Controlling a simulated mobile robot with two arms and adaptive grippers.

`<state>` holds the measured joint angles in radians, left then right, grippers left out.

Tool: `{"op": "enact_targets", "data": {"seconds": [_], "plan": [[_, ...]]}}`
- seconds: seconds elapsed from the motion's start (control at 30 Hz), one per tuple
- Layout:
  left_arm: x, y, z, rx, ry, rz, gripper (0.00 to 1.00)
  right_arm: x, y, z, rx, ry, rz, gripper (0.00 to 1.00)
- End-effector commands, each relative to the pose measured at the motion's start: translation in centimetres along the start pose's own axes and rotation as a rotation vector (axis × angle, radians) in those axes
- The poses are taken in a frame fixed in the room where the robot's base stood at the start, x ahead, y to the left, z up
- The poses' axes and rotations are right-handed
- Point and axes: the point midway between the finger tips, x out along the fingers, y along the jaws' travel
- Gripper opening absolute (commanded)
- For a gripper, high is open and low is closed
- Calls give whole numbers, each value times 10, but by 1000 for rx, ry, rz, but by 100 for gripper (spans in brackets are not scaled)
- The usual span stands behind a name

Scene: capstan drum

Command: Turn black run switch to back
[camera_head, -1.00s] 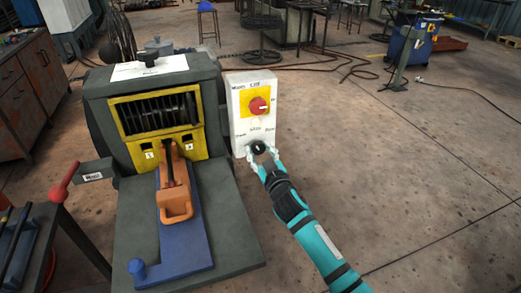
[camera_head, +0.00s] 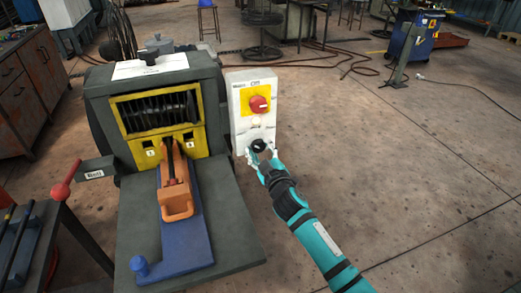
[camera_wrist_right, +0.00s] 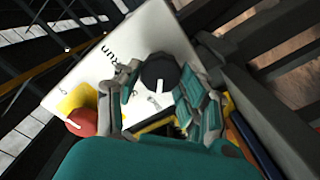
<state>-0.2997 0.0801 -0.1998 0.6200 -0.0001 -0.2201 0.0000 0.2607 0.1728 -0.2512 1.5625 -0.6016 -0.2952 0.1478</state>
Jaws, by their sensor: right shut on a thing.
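The black run switch (camera_head: 259,146) is a round knob low on the white control box. It also shows in the right wrist view (camera_wrist_right: 160,72), with a white mark on its face and the word "Run" on the panel near it. My right gripper (camera_head: 259,152) is at the knob, its fingers on either side of it and shut on it. In the right wrist view the two fingers (camera_wrist_right: 158,95) flank the knob. The white control box (camera_head: 236,120) stands upright at the right of the machine. My left gripper is not in view.
A red knob (camera_head: 259,104) on a yellow plate sits above the black switch. The grey drum machine (camera_head: 100,95) with an orange handle (camera_head: 177,205) on a blue plate (camera_head: 185,245) is at the left. A red-handled lever (camera_head: 64,188) sticks out at far left. The floor at the right is open.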

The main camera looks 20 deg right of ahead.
Motion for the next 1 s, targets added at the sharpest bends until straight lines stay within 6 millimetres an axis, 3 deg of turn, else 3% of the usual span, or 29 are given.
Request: {"op": "enact_targets", "data": {"seconds": [0.13, 0.17, 0.33, 0.67, 0.77, 1.0], "plan": [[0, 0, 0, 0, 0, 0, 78, 0, 0, 0, -3, 1, 0, 9], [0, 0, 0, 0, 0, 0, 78, 0, 0, 0, -3, 1, 0, 42], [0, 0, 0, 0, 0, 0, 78, 0, 0, 0, -2, 0, 0, 64], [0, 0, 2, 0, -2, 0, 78, -4, 0, 1, -1, 0, 0, 64], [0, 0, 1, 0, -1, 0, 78, -15, -1, 1, 0, -1, -1, 64], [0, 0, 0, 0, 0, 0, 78, -66, -1, 1, 1, -1, -2, 64]]}}
